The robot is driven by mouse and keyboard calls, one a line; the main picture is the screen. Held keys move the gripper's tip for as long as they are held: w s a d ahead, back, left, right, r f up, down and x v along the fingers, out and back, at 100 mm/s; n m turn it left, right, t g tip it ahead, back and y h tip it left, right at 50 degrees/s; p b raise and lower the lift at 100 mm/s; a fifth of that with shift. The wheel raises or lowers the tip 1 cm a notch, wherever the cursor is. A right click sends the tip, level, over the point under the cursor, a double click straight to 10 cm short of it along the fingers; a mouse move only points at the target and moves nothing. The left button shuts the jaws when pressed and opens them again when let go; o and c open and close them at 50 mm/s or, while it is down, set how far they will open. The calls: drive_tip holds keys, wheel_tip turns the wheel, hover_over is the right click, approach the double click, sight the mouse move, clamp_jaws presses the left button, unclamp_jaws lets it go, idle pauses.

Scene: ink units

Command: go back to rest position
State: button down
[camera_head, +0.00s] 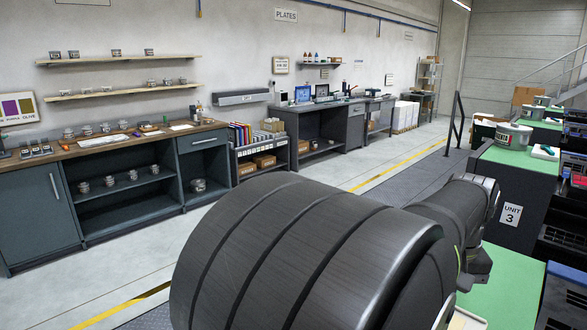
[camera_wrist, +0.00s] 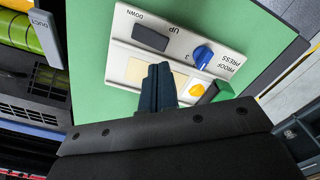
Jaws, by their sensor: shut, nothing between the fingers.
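My gripper (camera_wrist: 158,88) shows in the wrist view with its two dark fingers together and nothing between them. It is over the proof press panel (camera_wrist: 122,50), a pale plate on a green worktop (camera_wrist: 90,45). The panel carries a dark rocker switch (camera_wrist: 150,38) marked UP and DOWN, a blue knob (camera_wrist: 203,55) and a yellow button (camera_wrist: 196,90). A green block (camera_wrist: 218,92) is beside the yellow button. I cannot tell whether the fingers touch the panel. In the head view my own arm fills the lower middle and hides the gripper.
In the head view a dark bench (camera_head: 130,196) with jars stands at the left. Another green-topped unit marked UNIT 3 (camera_head: 513,214) stands at the right with a pale tub (camera_head: 513,134) on it. Open floor (camera_head: 140,262) lies between. Dark slotted equipment (camera_wrist: 48,82) borders the worktop in the wrist view.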

drive_tip(key=w+a+f, duration=0.1)
drive_tip(key=w+a+f+n, duration=0.1)
drive_tip(key=a, duration=0.1)
drive_tip(key=w+a+n, duration=0.1)
drive_tip(key=w+a, duration=0.1)
drive_tip(key=shift+w+f, duration=0.1)
drive_tip(key=shift+f, duration=0.3)
